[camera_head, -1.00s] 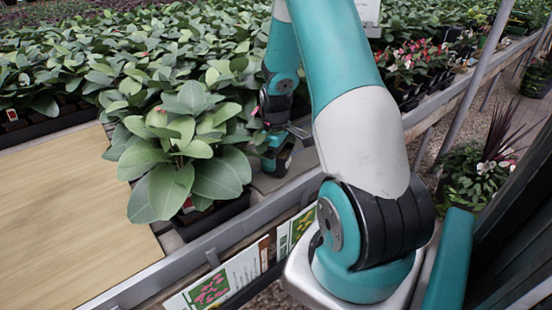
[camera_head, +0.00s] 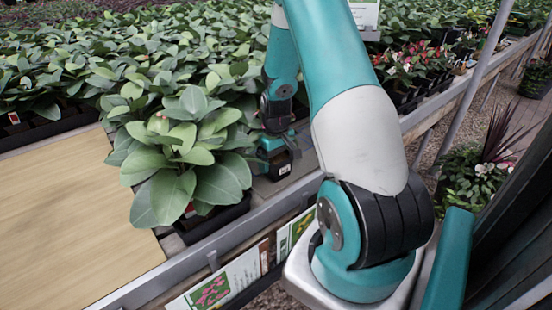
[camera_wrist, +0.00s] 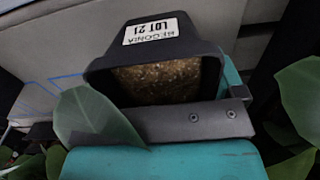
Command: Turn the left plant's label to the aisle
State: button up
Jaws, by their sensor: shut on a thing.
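A broad-leaved green plant (camera_head: 180,150) stands in a dark pot (camera_head: 214,218) at the front bench edge, right of the wooden board. A leaf (camera_wrist: 92,116) overlaps the pot's lower left.
A bare wooden board (camera_head: 70,220) lies at left. Dense leafy plants (camera_head: 70,70) fill the bench behind. A metal rail (camera_head: 235,232) with picture signs (camera_head: 232,280) runs along the front. Flowering pots (camera_head: 405,65) stand at right, beyond my arm.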

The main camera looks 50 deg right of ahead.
jog(key=o, duration=0.8)
notch_tip(320, 180, up, 17)
jog(key=shift+r+p, duration=0.15)
jog(key=shift+p, duration=0.25)
